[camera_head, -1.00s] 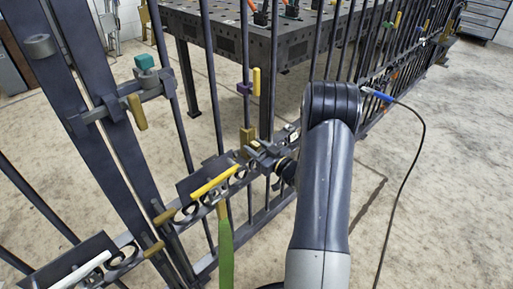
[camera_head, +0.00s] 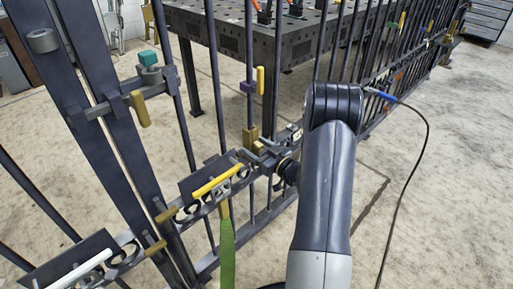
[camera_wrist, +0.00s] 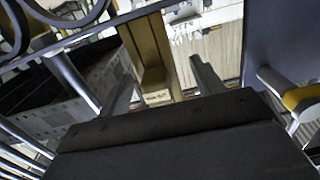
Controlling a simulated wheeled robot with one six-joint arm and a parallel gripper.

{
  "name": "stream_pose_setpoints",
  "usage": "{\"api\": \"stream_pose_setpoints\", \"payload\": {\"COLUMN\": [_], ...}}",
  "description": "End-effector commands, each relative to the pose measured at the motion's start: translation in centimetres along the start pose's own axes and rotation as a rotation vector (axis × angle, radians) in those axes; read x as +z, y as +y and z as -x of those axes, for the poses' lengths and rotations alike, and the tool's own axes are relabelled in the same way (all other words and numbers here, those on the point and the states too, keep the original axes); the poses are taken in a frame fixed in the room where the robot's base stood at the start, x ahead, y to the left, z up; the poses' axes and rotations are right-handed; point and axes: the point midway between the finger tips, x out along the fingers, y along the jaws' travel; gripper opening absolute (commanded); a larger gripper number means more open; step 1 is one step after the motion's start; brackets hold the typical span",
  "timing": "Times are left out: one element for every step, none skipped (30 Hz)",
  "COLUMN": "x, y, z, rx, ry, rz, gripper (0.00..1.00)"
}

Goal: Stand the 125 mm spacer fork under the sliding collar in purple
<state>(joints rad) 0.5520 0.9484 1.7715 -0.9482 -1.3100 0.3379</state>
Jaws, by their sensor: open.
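The purple sliding collar (camera_head: 247,87) is on an upright bar of the gate, with a yellow handle (camera_head: 259,80) beside it. Below it, a brass-coloured piece (camera_head: 250,137) that looks like the spacer fork stands at the lower rail. My gripper (camera_head: 259,152) is close by it at the rail. In the wrist view, a brass piece (camera_wrist: 151,60) with a small white label stands between my two open jaws (camera_wrist: 165,85), with gaps at both sides. The label is too small to read, so I cannot confirm 125 mm.
Yellow (camera_head: 217,180) and white (camera_head: 80,270) bars lie along the rail. A dark perforated table (camera_head: 230,40) stands behind the gate.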

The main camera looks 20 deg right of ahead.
Motion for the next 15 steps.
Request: {"api": "stream_pose_setpoints", "payload": {"x": [0.0,0.0,-0.1,-0.1,-0.1,-0.1,-0.2,-0.2,-0.2,-0.2,-0.2,-0.2,-0.2,-0.2,-0.2], "y": [0.0,0.1,0.1,0.1,0.2,0.1,0.1,0.1,0.2,0.2,0.1,0.1,0.1,0.1,0.1], "z": [0.1,0.3,0.7,1.0,1.4,2.0,2.6,3.2,4.1,4.8,5.4,6.2,6.8,7.3,8.0], "rx": [0.001,0.002,0.003,0.004,0.004,0.004,0.005,0.005,0.005,0.006,0.005,0.005,0.004,0.004,0.004], "ry": [0.0,0.0,0.0,0.0,0.0,-0.001,0.0,0.001,-0.001,0.0,0.001,0.0,0.001,0.001,0.001], "rz": [0.0,-0.001,-0.001,-0.001,-0.001,-0.002,-0.003,-0.002,-0.002,-0.003,-0.003,-0.002,-0.001,-0.001,-0.002], "gripper": [0.63,0.63,0.63,0.63,0.63,0.63,0.63,0.63,0.63,0.63,0.63,0.63,0.63,0.63,0.63]}}
